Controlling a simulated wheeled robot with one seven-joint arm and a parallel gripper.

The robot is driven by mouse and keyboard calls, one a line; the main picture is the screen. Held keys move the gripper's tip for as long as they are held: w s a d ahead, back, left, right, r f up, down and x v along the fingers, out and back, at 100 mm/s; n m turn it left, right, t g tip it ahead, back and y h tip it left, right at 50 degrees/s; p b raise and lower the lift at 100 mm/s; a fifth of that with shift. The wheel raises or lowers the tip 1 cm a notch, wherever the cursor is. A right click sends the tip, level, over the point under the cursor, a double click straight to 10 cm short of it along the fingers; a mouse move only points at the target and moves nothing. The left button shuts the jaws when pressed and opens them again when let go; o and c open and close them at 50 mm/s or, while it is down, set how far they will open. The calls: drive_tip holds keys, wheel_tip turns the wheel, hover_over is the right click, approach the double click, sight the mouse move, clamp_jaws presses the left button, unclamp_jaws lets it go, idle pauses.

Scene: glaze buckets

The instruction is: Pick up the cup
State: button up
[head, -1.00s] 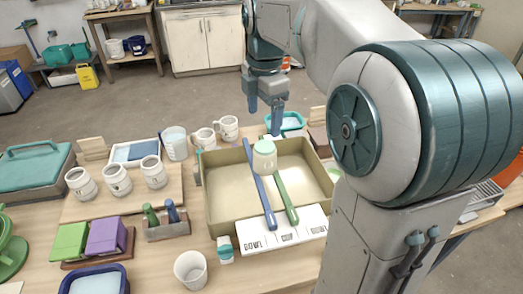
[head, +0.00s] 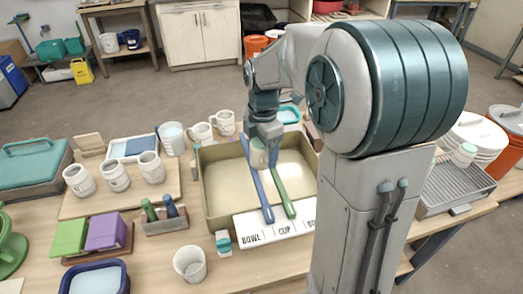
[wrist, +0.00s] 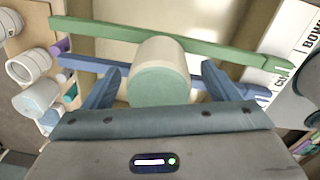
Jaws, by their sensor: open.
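The cup (head: 259,158) is pale with a green base turned up, upside down over the blue and green bars across the tan tray (head: 222,205). In the wrist view the cup (wrist: 160,72) sits between my two blue fingers, nearer the bars than the palm. My gripper (head: 265,148) is open around the cup from above; it also shows in the wrist view (wrist: 160,88). A gap shows on each side of the cup there. My fingers partly hide the cup in the head view.
A white label strip (head: 270,230) reading BOWL and CUP lies at the tray's near edge. Several white mugs (head: 115,175) stand left of the tray and behind it (head: 224,122). A white cup (head: 190,264) stands in front. A grey rack (head: 455,186) is at right.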

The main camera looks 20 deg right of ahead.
drive_tip(key=c, duration=1.2)
drive_tip(key=shift+o, duration=0.2)
drive_tip(key=shift+r, duration=0.1)
